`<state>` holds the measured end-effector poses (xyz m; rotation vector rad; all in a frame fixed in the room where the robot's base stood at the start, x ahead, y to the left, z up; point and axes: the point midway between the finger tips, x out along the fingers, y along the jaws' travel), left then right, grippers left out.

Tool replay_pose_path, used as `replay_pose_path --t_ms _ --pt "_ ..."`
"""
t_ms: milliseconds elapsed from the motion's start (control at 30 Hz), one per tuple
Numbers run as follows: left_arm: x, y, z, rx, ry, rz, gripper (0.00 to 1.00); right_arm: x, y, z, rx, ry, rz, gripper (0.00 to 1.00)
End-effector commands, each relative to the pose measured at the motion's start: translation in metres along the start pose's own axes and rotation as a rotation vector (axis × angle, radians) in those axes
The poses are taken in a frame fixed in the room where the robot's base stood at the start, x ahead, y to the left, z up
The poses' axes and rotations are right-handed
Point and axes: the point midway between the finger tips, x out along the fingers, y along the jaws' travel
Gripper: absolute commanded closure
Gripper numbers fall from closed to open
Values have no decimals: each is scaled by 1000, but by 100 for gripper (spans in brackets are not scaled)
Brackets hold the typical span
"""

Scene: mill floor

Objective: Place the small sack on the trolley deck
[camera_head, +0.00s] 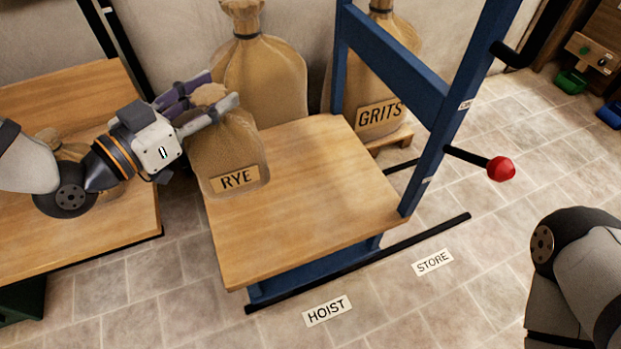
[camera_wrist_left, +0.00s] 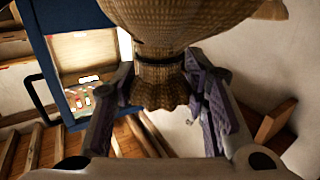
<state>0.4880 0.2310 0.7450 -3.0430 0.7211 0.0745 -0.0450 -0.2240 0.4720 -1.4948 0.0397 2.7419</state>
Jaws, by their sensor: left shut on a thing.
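The small sack (camera_head: 228,155) is tan burlap with a RYE label and a tied neck. My left gripper (camera_head: 207,95) is shut on its neck. The sack hangs upright at the left back part of the trolley deck (camera_head: 310,215), a wooden top on a blue frame. I cannot tell whether its base touches the deck. In the left wrist view the sack (camera_wrist_left: 190,30) fills the top, its gathered neck between the two fingers (camera_wrist_left: 165,90). My right gripper is out of view; only part of my right arm shows at the lower right.
Large sacks stand behind the deck, one labelled GRITS (camera_head: 380,80). A blue upright frame (camera_head: 450,120) with a red-knobbed lever (camera_head: 500,168) rises at the deck's right. A wooden table (camera_head: 110,235) with another sack (camera_head: 68,148) is at left. The deck's front and right are clear.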

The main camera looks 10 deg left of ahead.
Motion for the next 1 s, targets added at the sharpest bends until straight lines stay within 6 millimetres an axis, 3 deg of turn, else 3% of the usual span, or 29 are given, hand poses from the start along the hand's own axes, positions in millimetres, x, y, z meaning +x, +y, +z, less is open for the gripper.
replay_pose_path --t_ms 200,333,767,1000 --pt "1 -2 -1 2 8 -4 100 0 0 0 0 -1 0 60" --pt "13 -3 5 2 5 -2 100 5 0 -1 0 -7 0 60" --pt "90 -11 36 2 5 -2 100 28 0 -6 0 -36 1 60" --pt "123 -15 72 0 5 -4 100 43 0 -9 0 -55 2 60"
